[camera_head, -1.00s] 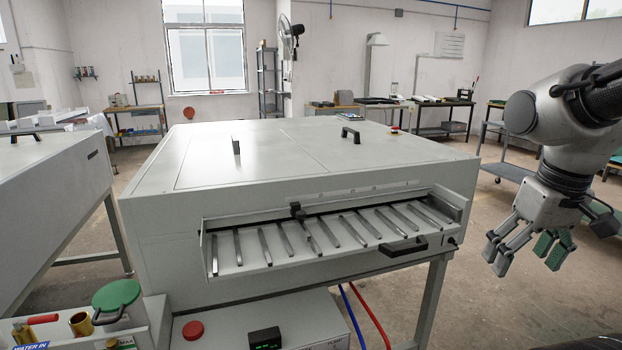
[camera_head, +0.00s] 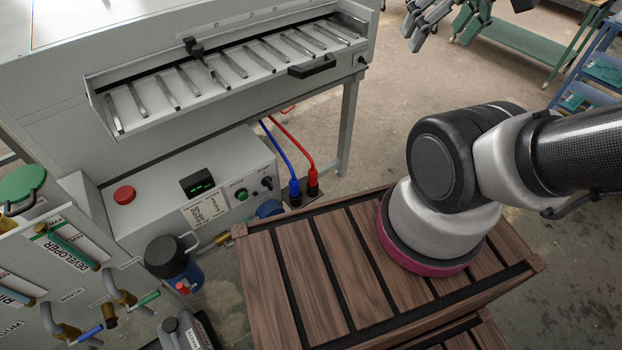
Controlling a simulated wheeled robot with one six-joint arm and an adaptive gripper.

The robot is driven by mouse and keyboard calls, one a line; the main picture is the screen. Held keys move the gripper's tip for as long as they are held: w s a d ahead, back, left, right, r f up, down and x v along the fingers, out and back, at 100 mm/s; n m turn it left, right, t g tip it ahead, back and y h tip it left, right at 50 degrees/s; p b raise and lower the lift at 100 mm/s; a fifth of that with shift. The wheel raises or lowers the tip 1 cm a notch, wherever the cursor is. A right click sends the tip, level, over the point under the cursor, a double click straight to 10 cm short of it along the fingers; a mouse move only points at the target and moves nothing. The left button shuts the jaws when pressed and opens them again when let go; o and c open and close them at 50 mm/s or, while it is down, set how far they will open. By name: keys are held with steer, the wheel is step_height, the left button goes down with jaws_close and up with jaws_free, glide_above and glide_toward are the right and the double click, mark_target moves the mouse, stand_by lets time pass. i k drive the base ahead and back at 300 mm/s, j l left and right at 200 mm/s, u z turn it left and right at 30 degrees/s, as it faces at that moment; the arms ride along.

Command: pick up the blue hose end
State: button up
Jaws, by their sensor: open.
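The blue hose (camera_head: 279,143) comes down from beneath the grey processor. Its blue end (camera_head: 294,185) stands upright in a dark fitting on a small block, beside the control box. The red hose (camera_head: 295,139) runs down just to its right, and its red end (camera_head: 312,172) stands in a similar fitting. My gripper (camera_head: 418,30) is at the top edge of the head view, partly cut off, open and with nothing visible between its fingers. It is well apart from the blue hose end, above and to the right of it in the picture.
The processor (camera_head: 225,107) and its leg (camera_head: 348,122) stand behind the hoses. The control box (camera_head: 190,195) is to their left. My slatted wooden top is in front. A blue-and-black container (camera_head: 173,262) and pipe valves (camera_head: 127,296) crowd the lower left.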

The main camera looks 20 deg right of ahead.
mark_target(294, 185)
steer(key=u, duration=1.8)
steer(key=z, duration=1.6)
steer(key=k+l+u, duration=0.1)
steer(key=l+u, duration=0.3)
steer(key=l, duration=0.25)
